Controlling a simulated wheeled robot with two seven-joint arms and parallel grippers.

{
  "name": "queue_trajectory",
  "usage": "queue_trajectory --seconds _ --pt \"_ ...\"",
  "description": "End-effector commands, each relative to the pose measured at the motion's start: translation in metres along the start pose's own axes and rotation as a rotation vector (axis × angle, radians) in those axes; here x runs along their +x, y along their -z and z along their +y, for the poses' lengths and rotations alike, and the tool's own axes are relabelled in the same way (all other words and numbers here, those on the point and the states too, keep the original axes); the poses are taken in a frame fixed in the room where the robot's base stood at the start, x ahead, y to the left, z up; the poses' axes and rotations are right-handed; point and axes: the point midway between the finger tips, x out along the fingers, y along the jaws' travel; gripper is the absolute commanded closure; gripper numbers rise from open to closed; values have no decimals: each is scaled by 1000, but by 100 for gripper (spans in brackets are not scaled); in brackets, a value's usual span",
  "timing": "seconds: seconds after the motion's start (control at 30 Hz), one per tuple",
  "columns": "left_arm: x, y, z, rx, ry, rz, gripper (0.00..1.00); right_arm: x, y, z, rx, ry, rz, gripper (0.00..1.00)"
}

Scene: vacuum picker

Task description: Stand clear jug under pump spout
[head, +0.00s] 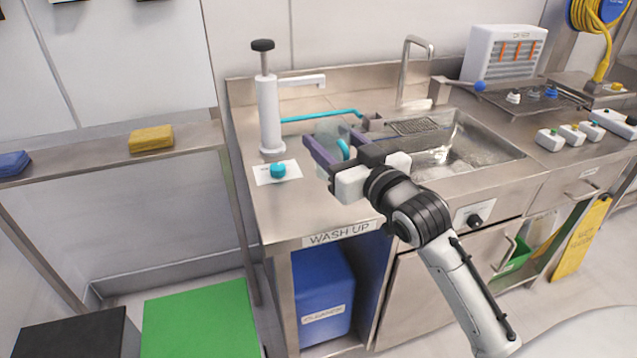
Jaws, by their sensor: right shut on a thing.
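The clear jug (331,128) is see-through and has a teal handle (343,149). It is at the left end of the sink counter, partly hidden by my right gripper (333,145). That gripper comes in from the lower right and is shut on the jug, its purple-lined fingers either side. The white pump (268,115) stands upright to the left of the jug, with a black knob on top. Its spout (303,80) points right, above and behind the jug in the picture. I cannot tell whether the jug's base touches the counter. My left gripper is not in view.
A teal knob (278,170) sits on a white card in front of the pump. A teal bar (318,116) runs behind the jug. The sink (470,150) with a tall faucet (406,65) is to the right.

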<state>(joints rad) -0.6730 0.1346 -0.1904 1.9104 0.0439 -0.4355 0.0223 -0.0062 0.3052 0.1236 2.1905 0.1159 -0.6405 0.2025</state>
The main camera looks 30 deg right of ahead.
Motion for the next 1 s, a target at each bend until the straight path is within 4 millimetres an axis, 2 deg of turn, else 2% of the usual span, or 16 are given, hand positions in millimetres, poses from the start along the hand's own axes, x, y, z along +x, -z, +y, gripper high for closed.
queue_trajectory --seconds 0.03,0.1,0.17,0.4,0.57,0.8,1.0 --pt "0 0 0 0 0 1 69 5 9 6 0 -9 7 71" --pt "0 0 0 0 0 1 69 8 14 12 5 -18 6 71" --pt "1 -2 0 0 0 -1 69 10 12 15 8 -23 4 71" --pt "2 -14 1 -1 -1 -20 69 11 -31 16 10 -25 0 71" --pt "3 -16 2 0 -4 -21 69 11 -46 15 8 -25 4 71" --pt "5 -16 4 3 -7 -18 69 11 -78 15 9 -24 3 71" --pt "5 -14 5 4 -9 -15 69 11 -82 15 8 -24 6 71"
